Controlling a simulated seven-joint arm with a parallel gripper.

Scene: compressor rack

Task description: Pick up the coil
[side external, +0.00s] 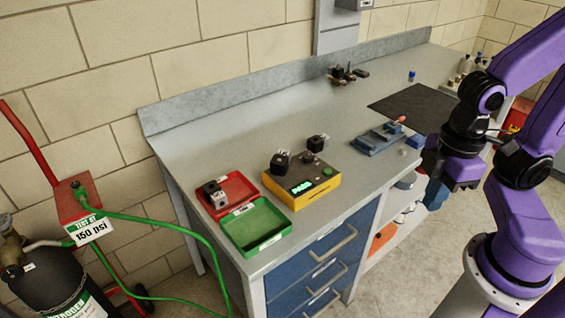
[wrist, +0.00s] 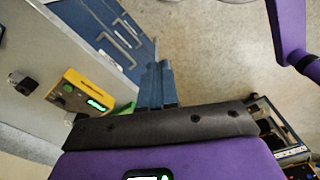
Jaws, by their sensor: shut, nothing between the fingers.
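I cannot tell which one the task means. A dark block (wrist: 22,82) also shows in the wrist view beside the tester. My gripper (side external: 435,203) is off the bench's front edge at the right, apart from all of them. Its blue fingers (wrist: 160,68) are shut and empty in the wrist view.
The yellow tester (side external: 318,187) shows a lit green display. A green tray (side external: 257,228) lies at the front left edge. A blue vise-like fixture (side external: 376,141) and a dark mat (side external: 415,107) lie to the right. Blue drawers (side external: 325,262) with handles are below. The bench's back left is clear.

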